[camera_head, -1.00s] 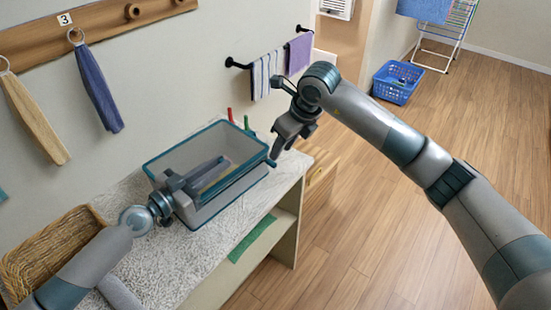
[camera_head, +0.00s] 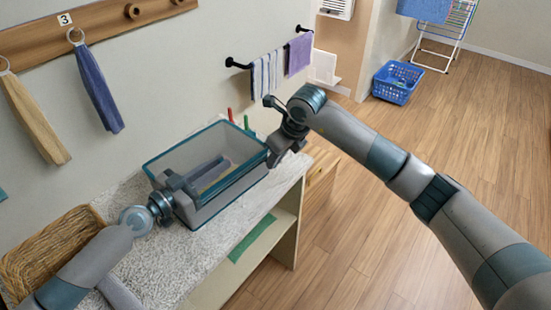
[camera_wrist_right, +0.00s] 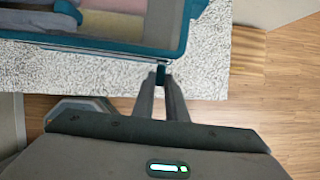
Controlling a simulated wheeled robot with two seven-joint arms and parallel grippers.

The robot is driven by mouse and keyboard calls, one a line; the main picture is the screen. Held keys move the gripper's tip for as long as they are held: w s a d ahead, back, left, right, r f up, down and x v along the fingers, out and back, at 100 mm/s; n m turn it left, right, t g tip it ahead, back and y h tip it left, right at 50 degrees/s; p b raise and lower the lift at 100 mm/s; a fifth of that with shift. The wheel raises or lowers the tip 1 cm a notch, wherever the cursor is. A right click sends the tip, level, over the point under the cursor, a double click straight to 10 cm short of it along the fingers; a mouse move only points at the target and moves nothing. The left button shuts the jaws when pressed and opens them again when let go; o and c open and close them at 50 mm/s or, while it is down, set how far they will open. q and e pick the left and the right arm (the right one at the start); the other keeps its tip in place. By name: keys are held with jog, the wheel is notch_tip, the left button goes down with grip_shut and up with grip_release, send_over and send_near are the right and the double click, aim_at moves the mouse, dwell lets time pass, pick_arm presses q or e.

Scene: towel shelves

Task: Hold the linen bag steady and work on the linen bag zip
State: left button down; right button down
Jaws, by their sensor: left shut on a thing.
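The linen bag (camera_head: 222,193) is a see-through grey box shape with teal edging, standing on the shelf top against the wall side. My left gripper (camera_head: 172,183) is shut at its left front side; just what part it grips is hidden. My right gripper (camera_head: 277,158) is at the bag's right front corner. In the right wrist view its two fingertips (camera_wrist_right: 161,74) stand close together on either side of a small teal tab (camera_wrist_right: 161,76), which sticks out just off the bag's corner. I cannot tell whether they pinch it. Folded cloths (camera_wrist_right: 113,20) show inside the bag.
A wicker basket (camera_head: 47,252) stands at the left on the shelf's pale speckled top (camera_head: 150,262). Towels (camera_head: 297,55) hang on a rail behind my right gripper. A green strip (camera_head: 252,238) lies on the lower shelf. The floor at the right is open.

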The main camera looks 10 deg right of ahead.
jog(key=shift+a, duration=0.1)
jog(key=s+a, duration=1.4)
jog(key=a, duration=0.1)
jog(key=shift+a, duration=0.4)
jog(key=c, duration=1.8)
grip_release()
jog(key=shift+d, duration=0.1)
jog(key=shift+o, duration=0.2)
jog(key=shift+r, duration=0.15)
jog(key=v, duration=1.1)
jog(key=shift+s+r, duration=0.2)
jog(key=shift+r, duration=0.15)
jog(key=shift+d, duration=0.1)
